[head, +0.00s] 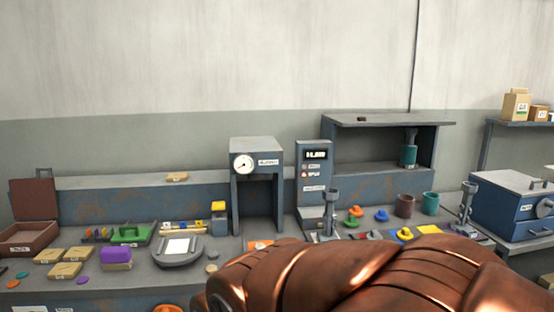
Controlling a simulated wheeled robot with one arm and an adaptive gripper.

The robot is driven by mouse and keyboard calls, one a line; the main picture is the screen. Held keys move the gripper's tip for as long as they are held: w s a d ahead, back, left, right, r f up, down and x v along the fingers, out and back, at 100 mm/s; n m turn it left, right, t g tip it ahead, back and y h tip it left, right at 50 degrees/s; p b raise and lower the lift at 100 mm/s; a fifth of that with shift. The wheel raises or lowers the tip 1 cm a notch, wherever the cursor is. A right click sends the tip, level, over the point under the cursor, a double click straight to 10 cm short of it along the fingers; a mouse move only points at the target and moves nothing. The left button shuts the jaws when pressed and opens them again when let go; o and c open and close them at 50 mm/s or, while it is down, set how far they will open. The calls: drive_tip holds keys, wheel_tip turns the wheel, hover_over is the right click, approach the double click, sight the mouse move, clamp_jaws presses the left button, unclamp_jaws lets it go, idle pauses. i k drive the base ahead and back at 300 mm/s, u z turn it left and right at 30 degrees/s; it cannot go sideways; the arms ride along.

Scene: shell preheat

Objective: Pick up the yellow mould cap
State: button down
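A small yellow piece (404,233), which looks like the yellow mould cap, lies on the bench right of centre, just above the edge of my copper-coloured arm. A flat yellow square (430,229) lies right beside it. My arm fills the lower right and hides the bench front there. My gripper's fingers do not show.
A grey press with a gauge (257,160) and a display unit (314,177) stand mid-bench. Brown (405,205) and teal (430,204) cups stand behind the yellow piece. A metal stand (468,203) and a blue machine (515,205) are to the right. Cardboard boxes (65,270) and a scale (178,254) crowd the left.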

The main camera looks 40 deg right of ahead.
sight(404, 234)
drive_tip(key=z, duration=1.55)
